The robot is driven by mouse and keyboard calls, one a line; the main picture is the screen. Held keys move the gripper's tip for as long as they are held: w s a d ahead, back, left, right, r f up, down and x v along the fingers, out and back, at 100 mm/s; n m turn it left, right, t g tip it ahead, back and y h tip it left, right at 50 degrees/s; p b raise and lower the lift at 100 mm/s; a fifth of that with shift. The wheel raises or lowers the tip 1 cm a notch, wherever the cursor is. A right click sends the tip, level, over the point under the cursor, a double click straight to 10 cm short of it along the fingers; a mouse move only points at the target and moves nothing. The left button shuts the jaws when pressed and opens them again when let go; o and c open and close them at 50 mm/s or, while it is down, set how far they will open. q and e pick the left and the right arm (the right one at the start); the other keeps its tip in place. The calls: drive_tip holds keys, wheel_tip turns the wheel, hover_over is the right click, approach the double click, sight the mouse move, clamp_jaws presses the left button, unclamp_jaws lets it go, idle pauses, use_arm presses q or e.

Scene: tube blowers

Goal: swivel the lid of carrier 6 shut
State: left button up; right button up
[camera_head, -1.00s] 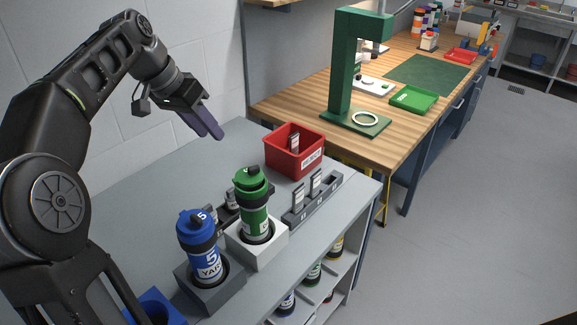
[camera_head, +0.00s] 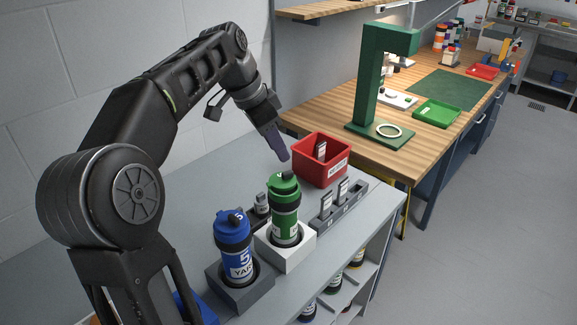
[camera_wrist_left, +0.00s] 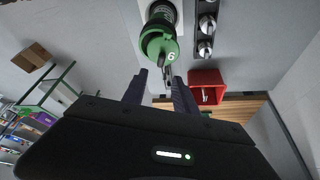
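Carrier 6 is the green carrier (camera_head: 285,217), upright in a white block (camera_head: 291,258). Its green lid (camera_head: 284,184) is on top, with a black piece on it. In the left wrist view the lid (camera_wrist_left: 172,50) shows a white 6 and looks set off from the body's rim; how far it is swivelled is hard to tell. My left gripper (camera_head: 280,153) is just above and behind the lid in the head view. In the left wrist view its two fingers (camera_wrist_left: 161,78) are apart, beside the lid's edge, with a grey piece showing between them. My right gripper is not in view.
A blue carrier 5 (camera_head: 234,245) stands close by in a dark grey block (camera_head: 240,292). A red bin (camera_head: 320,162) stands behind carrier 6, and a grey rack (camera_head: 338,210) with upright pieces is to its right. A wooden bench (camera_head: 350,90) lies beyond.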

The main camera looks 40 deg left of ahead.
sight(291, 170)
use_arm(q)
drive_tip(key=p+x, duration=0.1)
drive_tip(key=x, duration=0.6)
drive_tip(key=shift+f, duration=0.15)
drive_tip(key=shift+c, duration=0.5)
clamp_jaws()
